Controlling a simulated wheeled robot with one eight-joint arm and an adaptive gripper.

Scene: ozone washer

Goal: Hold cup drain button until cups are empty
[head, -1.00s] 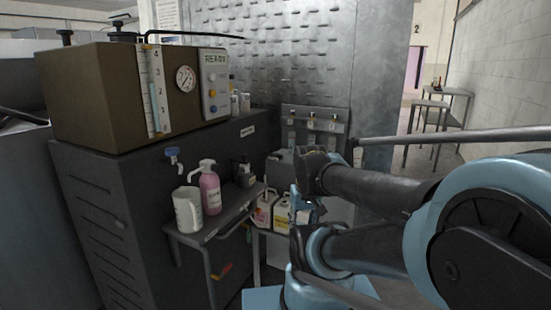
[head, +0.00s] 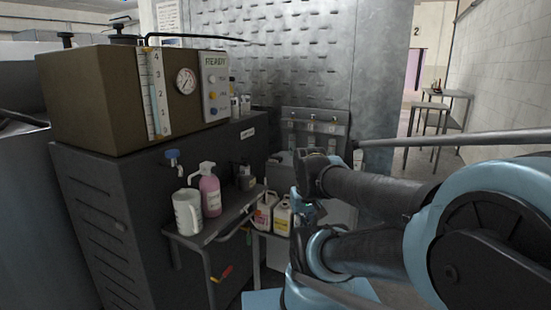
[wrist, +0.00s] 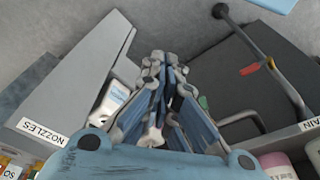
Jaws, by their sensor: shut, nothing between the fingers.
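A brown box-shaped unit (head: 95,100) stands on the dark cabinet at the left in the head view. I cannot tell which button is for the cup drain, and I cannot make out the cups. A label partly reading "AIN" (wrist: 311,124) shows at the right of the wrist view. My gripper (wrist: 165,58) is shut and empty in the wrist view. In the head view it is small and partly hidden by my arm, apart from the panel.
A white jug (head: 187,211) and a pink bottle (head: 210,193) stand on a side shelf below a blue-handled tap (head: 173,158). White containers (head: 283,215) stand lower, beside my arm. A red-handled lever (head: 222,273) hangs under the shelf. Tables (head: 440,110) stand at the far right.

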